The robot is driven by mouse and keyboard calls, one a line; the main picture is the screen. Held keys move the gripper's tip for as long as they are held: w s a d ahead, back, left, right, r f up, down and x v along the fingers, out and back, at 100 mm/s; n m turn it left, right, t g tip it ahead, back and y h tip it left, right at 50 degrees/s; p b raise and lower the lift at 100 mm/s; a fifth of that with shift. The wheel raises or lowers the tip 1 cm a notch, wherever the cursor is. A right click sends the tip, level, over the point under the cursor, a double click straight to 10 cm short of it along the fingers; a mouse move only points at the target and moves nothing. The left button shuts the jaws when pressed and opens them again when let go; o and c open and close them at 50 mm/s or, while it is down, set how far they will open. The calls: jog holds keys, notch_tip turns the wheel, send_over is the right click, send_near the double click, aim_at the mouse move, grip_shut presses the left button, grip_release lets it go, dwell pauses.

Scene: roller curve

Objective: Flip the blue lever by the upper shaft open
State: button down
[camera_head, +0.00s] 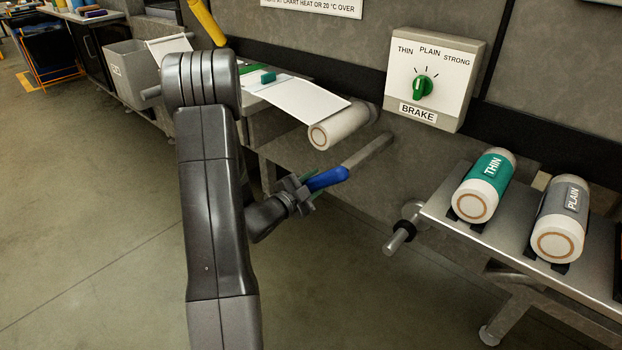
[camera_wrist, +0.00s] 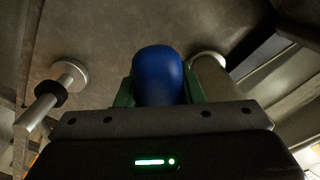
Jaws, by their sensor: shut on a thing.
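The blue lever (camera_head: 327,179) sticks out on a grey bar below the white paper roll (camera_head: 341,127) in the head view. My gripper (camera_head: 304,190) is at the lever's near end, shut on the blue grip. In the wrist view the blue lever's rounded end (camera_wrist: 158,76) stands between my gripper's two green fingers (camera_wrist: 158,92). The fingers hide part of its sides. The upper shaft is not clearly told apart; the paper roll sits just above the lever.
A brake box with a green knob (camera_head: 423,85) is on the wall. A steel table (camera_head: 440,208) at right carries a THIN roll (camera_head: 484,186) and a PLAIN roll (camera_head: 562,217). A metal peg (camera_head: 399,237) juts out left of that table. A grey bin (camera_head: 130,72) stands at the back left.

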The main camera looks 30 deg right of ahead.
jog(key=shift+s+d+f+n+b, duration=0.3)
jog(key=shift+s+f+n+b, duration=0.1)
jog(key=shift+s+f+n, duration=0.6)
jog(key=shift+w+r, duration=0.1)
jog(key=c, duration=1)
grip_release()
jog(key=shift+o, duration=0.2)
jog(key=shift+a, duration=0.3)
jog(key=p+v, duration=0.2)
jog(key=v, duration=1.1)
